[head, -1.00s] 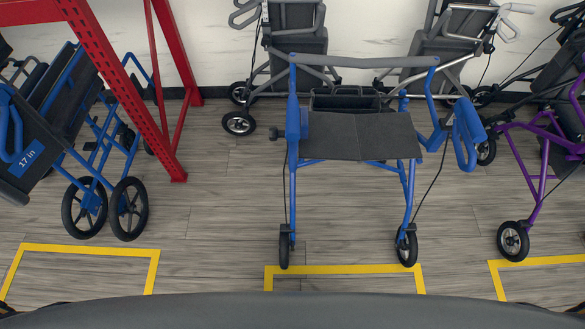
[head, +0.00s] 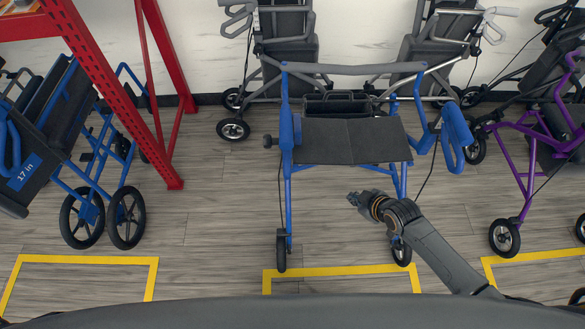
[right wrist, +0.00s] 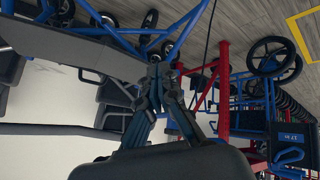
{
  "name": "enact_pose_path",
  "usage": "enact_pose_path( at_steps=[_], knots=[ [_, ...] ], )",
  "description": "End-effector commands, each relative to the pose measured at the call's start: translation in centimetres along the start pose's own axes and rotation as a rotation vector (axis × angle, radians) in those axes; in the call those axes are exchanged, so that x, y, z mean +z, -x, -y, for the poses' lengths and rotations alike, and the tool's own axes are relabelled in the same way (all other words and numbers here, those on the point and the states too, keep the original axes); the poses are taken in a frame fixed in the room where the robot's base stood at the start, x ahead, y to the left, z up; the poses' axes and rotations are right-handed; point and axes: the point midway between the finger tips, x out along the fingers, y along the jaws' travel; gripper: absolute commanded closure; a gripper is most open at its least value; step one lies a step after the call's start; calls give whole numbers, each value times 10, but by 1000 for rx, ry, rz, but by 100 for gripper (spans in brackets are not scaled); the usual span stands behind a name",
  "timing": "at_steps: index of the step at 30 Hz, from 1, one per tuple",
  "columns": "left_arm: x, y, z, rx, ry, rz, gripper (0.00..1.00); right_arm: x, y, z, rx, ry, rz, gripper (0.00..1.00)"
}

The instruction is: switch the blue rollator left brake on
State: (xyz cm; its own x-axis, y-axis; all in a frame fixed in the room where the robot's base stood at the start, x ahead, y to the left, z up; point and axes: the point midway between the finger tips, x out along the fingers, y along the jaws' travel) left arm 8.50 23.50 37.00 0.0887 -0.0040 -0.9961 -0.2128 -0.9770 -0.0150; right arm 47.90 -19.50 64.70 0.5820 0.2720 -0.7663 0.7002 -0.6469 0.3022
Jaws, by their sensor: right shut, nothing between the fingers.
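The blue rollator (head: 352,142) stands upright in the middle of the head view, with a dark grey seat and a grey backrest bar. At its right side, a blue looped handle part (head: 458,135) sticks out. A small dark knob (head: 269,142) shows at its left side. I cannot tell the brake's state. My right gripper (head: 354,199) is shut and empty, in front of and below the seat near the right front leg, apart from the loops. In the right wrist view its fingers (right wrist: 160,72) are together, with blue frame tubes beyond. My left gripper is out of view.
A red rack post (head: 112,95) and a blue wheelchair (head: 62,150) stand at the left. A purple rollator (head: 525,155) is at the right. Grey rollators (head: 285,45) line the back wall. Yellow floor outlines (head: 340,270) lie in front; the floor around them is clear.

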Motion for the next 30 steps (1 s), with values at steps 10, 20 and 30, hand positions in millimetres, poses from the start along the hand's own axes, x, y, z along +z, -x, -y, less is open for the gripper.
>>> enact_pose_path(
  at_steps=[10,20,30],
  knots=[
    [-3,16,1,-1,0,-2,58,-165,127,14,-123,480,-267,100],
    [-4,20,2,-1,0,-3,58,-200,188,48,-197,696,-359,100],
    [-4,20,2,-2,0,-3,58,-201,189,49,-199,701,-362,100]
  ],
)
